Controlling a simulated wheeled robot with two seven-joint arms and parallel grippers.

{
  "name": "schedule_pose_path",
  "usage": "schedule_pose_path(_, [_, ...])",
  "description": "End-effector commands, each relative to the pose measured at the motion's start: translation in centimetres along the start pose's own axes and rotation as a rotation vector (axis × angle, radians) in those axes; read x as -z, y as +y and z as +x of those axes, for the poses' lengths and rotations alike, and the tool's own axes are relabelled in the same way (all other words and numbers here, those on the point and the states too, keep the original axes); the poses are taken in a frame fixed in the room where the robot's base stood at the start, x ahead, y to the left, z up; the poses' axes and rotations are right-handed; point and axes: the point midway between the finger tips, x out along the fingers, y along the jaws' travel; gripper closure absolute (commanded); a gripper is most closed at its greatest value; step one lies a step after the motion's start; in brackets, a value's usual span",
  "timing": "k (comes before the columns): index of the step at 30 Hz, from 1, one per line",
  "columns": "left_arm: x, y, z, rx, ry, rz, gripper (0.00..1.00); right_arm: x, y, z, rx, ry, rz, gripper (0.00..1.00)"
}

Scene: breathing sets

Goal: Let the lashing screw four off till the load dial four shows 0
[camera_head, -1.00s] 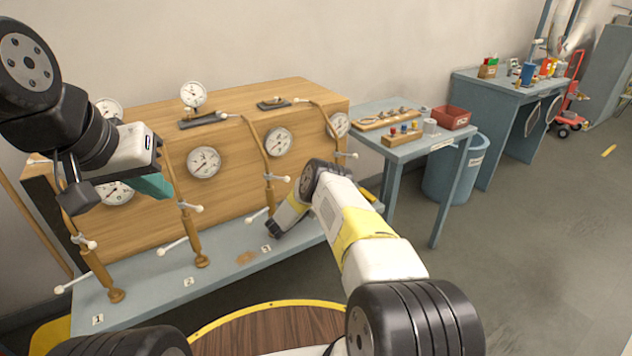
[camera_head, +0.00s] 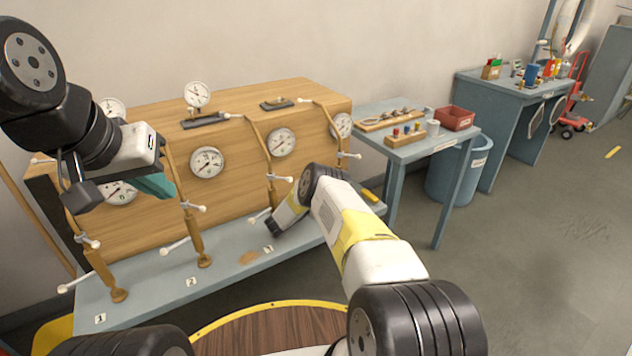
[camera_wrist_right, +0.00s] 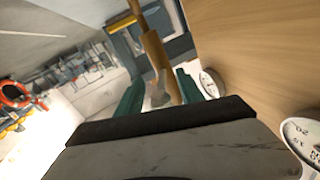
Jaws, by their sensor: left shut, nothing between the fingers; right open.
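Lashing screw four (camera_head: 341,146) is the farthest right on the wooden board; my right arm hides its lower part in the head view. Load dial four (camera_head: 342,124) is beside it, too small to read. In the right wrist view my right gripper (camera_wrist_right: 160,95) is open. A wooden screw body (camera_wrist_right: 160,60) with a pale handle (camera_wrist_right: 159,88) shows beyond and between its green fingertips, apparently not gripped. The head view hides this gripper behind my arm. My left gripper (camera_head: 156,186) is shut and empty, in front of the board's left part.
Screws one (camera_head: 105,273), two (camera_head: 193,235) and three (camera_head: 270,170) stand left of four on the grey ledge (camera_head: 150,290). A small table (camera_head: 432,142) with a red bin (camera_head: 455,118) stands right of the board. Open floor lies farther right.

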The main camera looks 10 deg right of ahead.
Motion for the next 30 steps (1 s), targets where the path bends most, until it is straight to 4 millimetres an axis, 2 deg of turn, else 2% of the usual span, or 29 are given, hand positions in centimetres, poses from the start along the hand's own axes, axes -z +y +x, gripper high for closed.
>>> schedule_pose_path(5, [0.0, 0.0, 0.0, 0.0, 0.0, 0.0, 1.0, 0.0, -0.1, -1.0, 0.002, -0.001, 0.001, 0.55])
schedule_pose_path(12, [0.0, 0.0, 0.0, 0.0, 0.0, 0.0, 1.0, -0.1, -0.1, -5.0, 0.003, -0.002, -0.002, 0.55])
schedule_pose_path(18, [0.0, 0.0, 0.0, 0.0, 0.0, 0.0, 1.0, 0.0, -0.1, -7.4, 0.001, 0.0, 0.0, 0.55])
schedule_pose_path(30, [0.0, 0.0, 0.0, 0.0, 0.0, 0.0, 1.0, 0.0, 0.0, -7.8, 0.0, 0.0, 0.0, 0.55])
